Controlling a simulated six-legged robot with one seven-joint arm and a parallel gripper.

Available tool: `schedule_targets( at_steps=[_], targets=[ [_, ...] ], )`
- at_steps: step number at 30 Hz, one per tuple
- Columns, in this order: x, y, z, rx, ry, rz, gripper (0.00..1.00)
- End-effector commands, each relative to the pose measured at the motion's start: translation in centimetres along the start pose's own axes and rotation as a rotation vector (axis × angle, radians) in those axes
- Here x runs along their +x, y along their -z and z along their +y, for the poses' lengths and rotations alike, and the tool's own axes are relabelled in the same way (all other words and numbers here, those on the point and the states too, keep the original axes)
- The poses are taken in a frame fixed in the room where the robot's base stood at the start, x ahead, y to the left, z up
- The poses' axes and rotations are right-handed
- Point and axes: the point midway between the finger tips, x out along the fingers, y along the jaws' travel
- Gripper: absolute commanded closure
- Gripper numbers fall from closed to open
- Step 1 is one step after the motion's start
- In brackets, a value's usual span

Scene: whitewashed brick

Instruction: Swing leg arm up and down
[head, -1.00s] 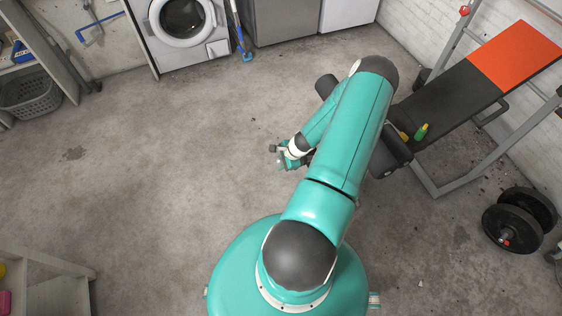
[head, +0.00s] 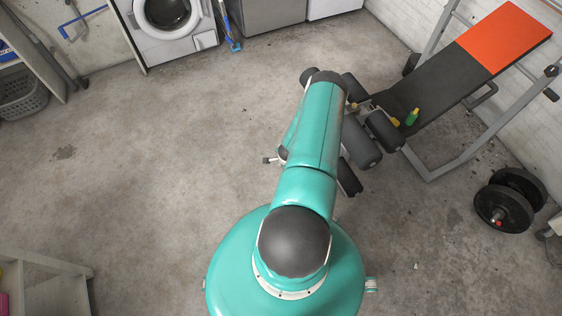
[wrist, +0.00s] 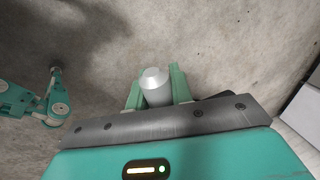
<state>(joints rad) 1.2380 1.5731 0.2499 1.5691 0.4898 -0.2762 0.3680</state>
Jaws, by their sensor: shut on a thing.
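The weight bench (head: 436,92) stands at the right, with a black and orange pad. Its leg arm, with dark padded rollers (head: 360,146), sticks out from the bench's near end, beside my arm. Part of it is hidden behind my arm. In the wrist view, my gripper (wrist: 156,90) has its two green fingers on either side of a pale grey round bar end (wrist: 154,82), and is shut on it. This looks like part of the leg arm. My gripper is hidden behind my arm in the head view.
A washing machine (head: 168,22) stands at the back. The concrete floor at the left is clear.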

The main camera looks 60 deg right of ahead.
Motion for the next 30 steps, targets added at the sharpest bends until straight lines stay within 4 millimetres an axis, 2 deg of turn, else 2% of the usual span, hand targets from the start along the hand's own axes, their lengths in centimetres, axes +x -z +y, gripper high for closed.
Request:
schedule_targets(
  at_steps=[9,23,24,27,30],
  targets=[
    [1.6,1.0,0.4,-0.014,0.002,0.052,1.0],
    [1.8,1.4,0.5,-0.016,0.002,0.063,1.0],
    [1.8,1.4,0.5,-0.016,0.002,0.064,0.72],
    [1.8,1.3,0.5,-0.016,0.001,0.062,0.56],
    [1.8,1.2,0.5,-0.015,0.002,0.061,0.56]
  ],
)
